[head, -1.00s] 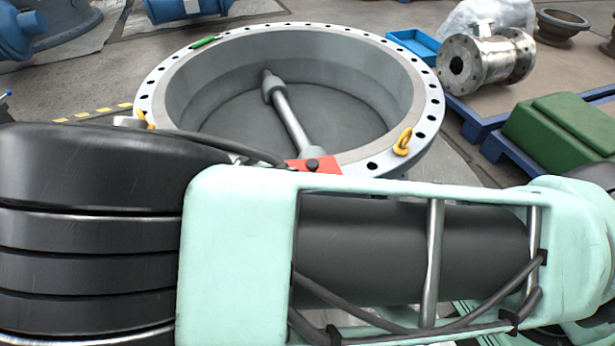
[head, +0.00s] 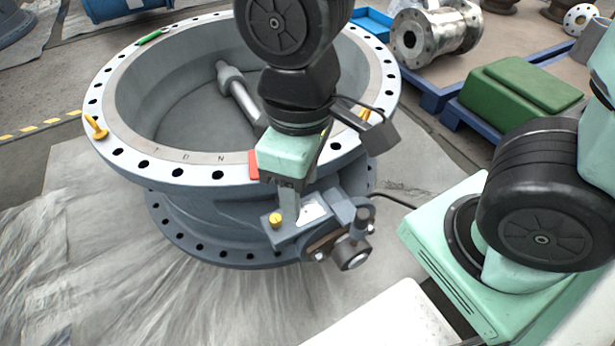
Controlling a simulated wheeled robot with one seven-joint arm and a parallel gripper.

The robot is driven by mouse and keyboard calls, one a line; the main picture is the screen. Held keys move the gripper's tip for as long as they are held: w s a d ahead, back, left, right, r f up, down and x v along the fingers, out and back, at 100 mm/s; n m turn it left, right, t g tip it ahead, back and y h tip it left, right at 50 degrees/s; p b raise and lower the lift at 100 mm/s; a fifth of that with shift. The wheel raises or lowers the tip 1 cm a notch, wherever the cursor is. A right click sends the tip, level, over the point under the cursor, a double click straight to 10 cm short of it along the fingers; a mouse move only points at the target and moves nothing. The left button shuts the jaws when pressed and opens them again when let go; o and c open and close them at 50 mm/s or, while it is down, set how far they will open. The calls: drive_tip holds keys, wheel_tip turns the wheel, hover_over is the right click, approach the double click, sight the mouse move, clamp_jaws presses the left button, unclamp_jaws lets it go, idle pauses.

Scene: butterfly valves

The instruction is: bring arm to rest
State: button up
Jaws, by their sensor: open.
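The large grey butterfly valve (head: 205,165) stands at the upper left of the head view, its round flange facing up and its disc and shaft showing inside. Its side mechanism (head: 335,235), with a yellow knob, sits low on the near right side. My gripper (head: 288,184) points down from the arm at the valve's near right rim, above that mechanism. It is open, with nothing seen held in it. The fingers show small against grey parts, so whether they touch the valve cannot be told. My arm hides part of the bore and rim.
A red piece (head: 254,165) is at the rim beside my gripper. Yellow eyebolts (head: 96,127) and a green item (head: 153,36) are on the flange. A green case (head: 522,86) and a metal flanged body (head: 437,32) stand at the upper right. Plastic-covered floor at lower left is clear.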

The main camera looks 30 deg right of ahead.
drive_tip(key=shift+s+d+r+m, duration=0.3)
drive_tip(key=shift+s+d+m, duration=0.05)
drive_tip(key=shift+s+m, duration=0.1)
wheel_tip(320, 180, up, 22)
drive_tip(key=p, duration=2.2)
drive_tip(key=shift+f, duration=0.1)
